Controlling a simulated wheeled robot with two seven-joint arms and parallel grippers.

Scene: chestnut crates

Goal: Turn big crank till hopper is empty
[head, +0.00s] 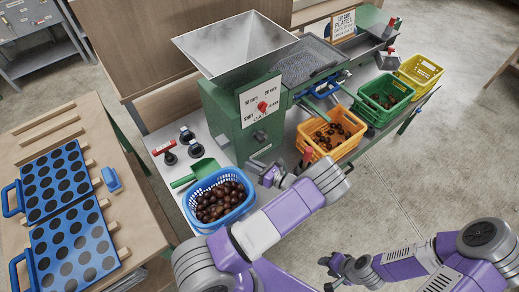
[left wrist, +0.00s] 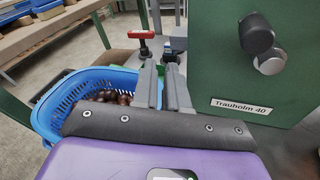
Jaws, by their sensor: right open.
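The grey hopper (head: 238,48) stands open-topped on the green machine (head: 232,125). I see bare metal walls inside it; I cannot tell whether anything lies at its bottom. A red grip (head: 308,155), perhaps of the big crank, shows beside the machine's right front, partly hidden by my left arm. My left gripper (head: 268,174) is in front of the machine, beside the blue basket. In the left wrist view its fingers (left wrist: 161,85) lie close together with nothing visible between them; their opening is unclear. My right gripper (head: 335,268) is open and empty over the floor.
The blue basket (head: 247,207) of chestnuts stands front left, near a green scoop (head: 190,178). An orange crate (head: 352,152) holds chestnuts; green (head: 405,105) and yellow (head: 428,86) crates stand farther right. A dark knob (left wrist: 257,36) juts from the machine front. Blue hole trays lie on the left table.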

